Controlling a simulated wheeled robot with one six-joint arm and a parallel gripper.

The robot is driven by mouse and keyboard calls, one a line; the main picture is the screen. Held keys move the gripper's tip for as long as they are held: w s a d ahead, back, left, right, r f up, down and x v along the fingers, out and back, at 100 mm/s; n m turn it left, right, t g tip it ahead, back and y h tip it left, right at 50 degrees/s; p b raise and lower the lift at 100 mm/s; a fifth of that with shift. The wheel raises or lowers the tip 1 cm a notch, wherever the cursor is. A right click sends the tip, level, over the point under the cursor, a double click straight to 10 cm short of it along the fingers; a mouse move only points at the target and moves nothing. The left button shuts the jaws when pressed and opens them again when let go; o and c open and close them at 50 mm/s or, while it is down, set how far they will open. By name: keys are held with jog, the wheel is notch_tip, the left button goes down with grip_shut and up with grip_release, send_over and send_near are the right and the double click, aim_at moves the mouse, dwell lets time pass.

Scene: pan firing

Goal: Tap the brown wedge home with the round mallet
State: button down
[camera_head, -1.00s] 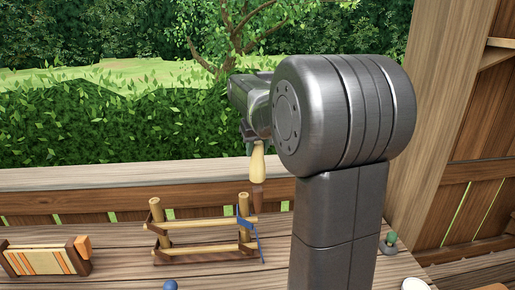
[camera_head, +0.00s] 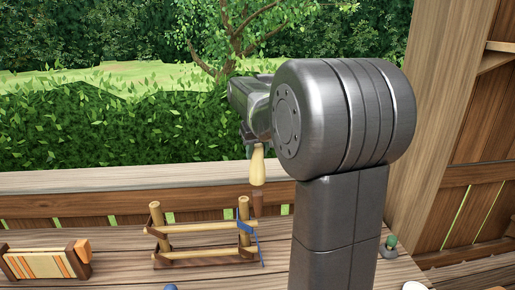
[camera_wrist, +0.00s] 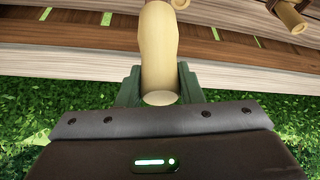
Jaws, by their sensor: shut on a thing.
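My gripper (camera_wrist: 157,88) is shut on the pale yellow mallet (camera_head: 257,166), and its rounded, smooth body also shows in the wrist view (camera_wrist: 160,50). The mallet hangs below my gripper, above the workbench. A small brown piece, likely the brown wedge (camera_head: 257,204), stands upright by the right post of a wooden frame (camera_head: 205,228). In the head view it shows just below the mallet's lower end with a small gap. I cannot tell the true distance between them. The wedge's lower part is hard to make out.
A blue strip (camera_head: 249,230) hangs at the frame's right post. A striped orange block set (camera_head: 38,263) lies at the left. A small green-topped item (camera_head: 391,243) stands at the right. The bench is open between the frame and the block set.

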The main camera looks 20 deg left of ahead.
aim_at(258, 161)
notch_tip(258, 161, down, 5)
jog(key=shift+b, duration=1.25)
jog(key=shift+r+p, duration=0.45)
jog(key=shift+r, duration=0.05)
notch_tip(258, 161, up, 3)
jog(key=p, duration=0.3)
jog(key=shift+r, duration=0.1)
jog(key=shift+r+p, duration=0.45)
jog(key=shift+r, duration=0.75)
jog(key=shift+f, duration=0.1)
